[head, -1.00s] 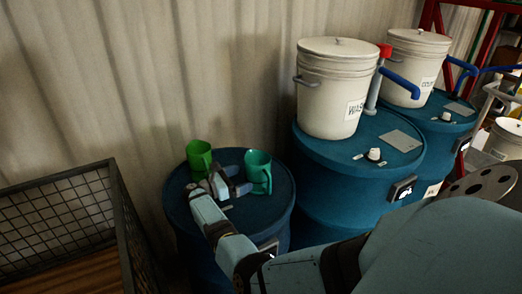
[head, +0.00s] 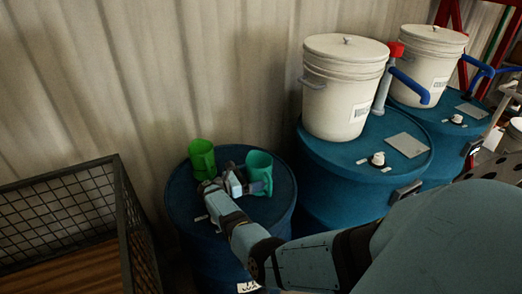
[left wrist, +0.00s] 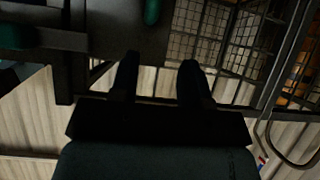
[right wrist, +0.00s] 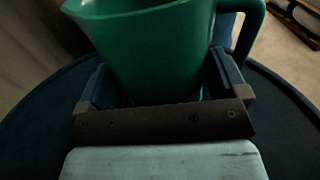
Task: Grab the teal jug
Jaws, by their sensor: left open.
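The teal jug (head: 259,162) stands upright on the top of a low blue drum (head: 276,205), right of a green jug (head: 201,158). My right gripper (head: 240,184) is at the jug's near left side. In the right wrist view the teal jug (right wrist: 150,55) sits between the two fingers of my right gripper (right wrist: 162,85), its handle to the right. The fingers lie close along its sides; whether they press on it cannot be told. My left gripper (left wrist: 158,75) is open and empty in the left wrist view, away from the jugs.
A wire-mesh crate (head: 60,186) stands left of the drum. To the right, a taller blue drum (head: 340,165) carries a white lidded bucket (head: 342,85), with another bucket (head: 430,60) behind it. A corrugated wall (head: 130,80) closes off the back.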

